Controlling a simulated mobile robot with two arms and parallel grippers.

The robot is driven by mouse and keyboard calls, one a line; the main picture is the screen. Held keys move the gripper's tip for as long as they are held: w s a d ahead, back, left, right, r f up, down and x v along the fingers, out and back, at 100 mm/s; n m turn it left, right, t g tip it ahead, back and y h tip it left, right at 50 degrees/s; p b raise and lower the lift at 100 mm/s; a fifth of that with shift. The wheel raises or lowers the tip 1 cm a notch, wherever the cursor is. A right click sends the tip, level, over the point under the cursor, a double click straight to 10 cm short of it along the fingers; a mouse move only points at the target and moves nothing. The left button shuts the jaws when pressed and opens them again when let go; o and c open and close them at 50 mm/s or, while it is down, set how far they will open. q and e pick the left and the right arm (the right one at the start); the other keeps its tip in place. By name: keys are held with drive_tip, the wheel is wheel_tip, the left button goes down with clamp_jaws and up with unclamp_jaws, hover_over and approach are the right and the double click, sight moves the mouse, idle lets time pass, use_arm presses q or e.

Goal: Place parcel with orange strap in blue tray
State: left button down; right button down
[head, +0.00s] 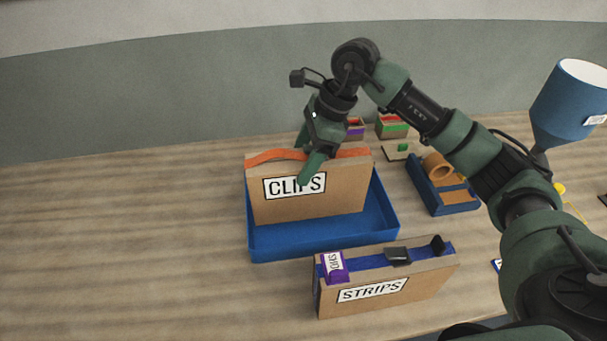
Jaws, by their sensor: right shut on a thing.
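The parcel with the orange strap (255,198) is a brown cardboard box labelled CLIPS, with the strap along its top. It stands upright within the walls of the blue tray (325,240); whether its base touches the tray floor I cannot tell. My right gripper (311,165) comes down from above and is shut on the parcel at its top edge, one finger in front of the label. My left gripper is not in view.
A second parcel (420,286), labelled STRIPS with a blue strap, stands in front of the tray. A blue organiser (436,200) with a tan ring, small coloured boxes (393,127) and a blue lamp-like funnel (572,105) lie to the right. The table's left side is clear.

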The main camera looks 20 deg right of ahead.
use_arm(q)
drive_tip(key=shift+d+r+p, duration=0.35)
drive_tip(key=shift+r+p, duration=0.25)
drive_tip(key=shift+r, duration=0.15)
use_arm(e)
wheel_tip(320, 180, down, 6)
drive_tip(key=shift+r, duration=0.1)
drive_tip(key=shift+a+f, duration=0.1)
drive_tip(key=shift+f, duration=0.1)
drive_tip(key=shift+c, duration=1.6)
unclamp_jaws()
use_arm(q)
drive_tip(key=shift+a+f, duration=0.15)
